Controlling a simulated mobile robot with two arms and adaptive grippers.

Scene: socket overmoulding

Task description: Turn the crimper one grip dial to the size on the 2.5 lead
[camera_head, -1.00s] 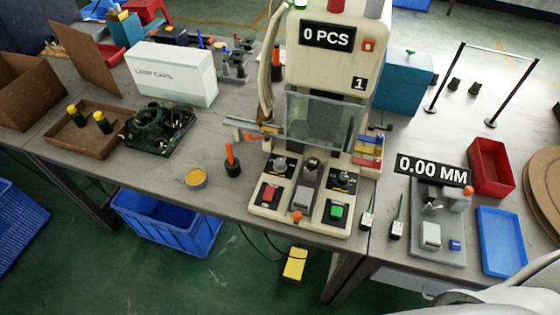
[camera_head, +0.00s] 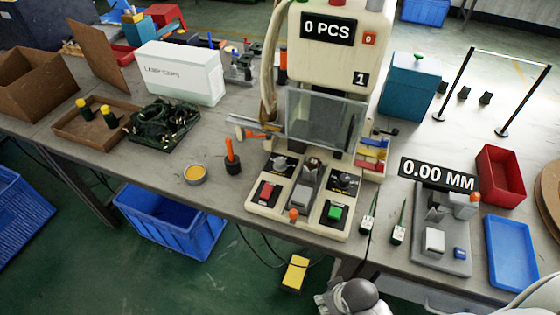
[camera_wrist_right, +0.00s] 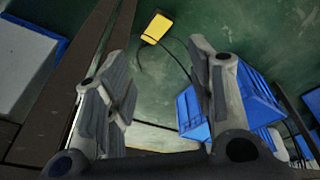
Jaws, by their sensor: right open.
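The crimper (camera_head: 335,60) is a cream machine on the bench, with a "0 PCS" sign and a "1" plate. Its base panel carries a dark dial with a knob at the left (camera_head: 283,164) and another at the right (camera_head: 346,180); I cannot read their settings. Two short leads with white tags, the left lead (camera_head: 366,226) and the right lead (camera_head: 398,235), lie right of the base; their print is too small. My right gripper (camera_head: 350,298) is at the bottom edge, before the bench front, partly cut off. The wrist view shows its fingers apart and empty (camera_wrist_right: 163,75). My left gripper is out of view.
A red button (camera_head: 267,190) and a green button (camera_head: 335,213) sit on the base. A gauge with a "0.00 MM" sign (camera_head: 438,175), a red bin (camera_head: 500,175) and a blue tray (camera_head: 512,255) stand right. A yellow pedal (camera_head: 295,272) lies on the floor.

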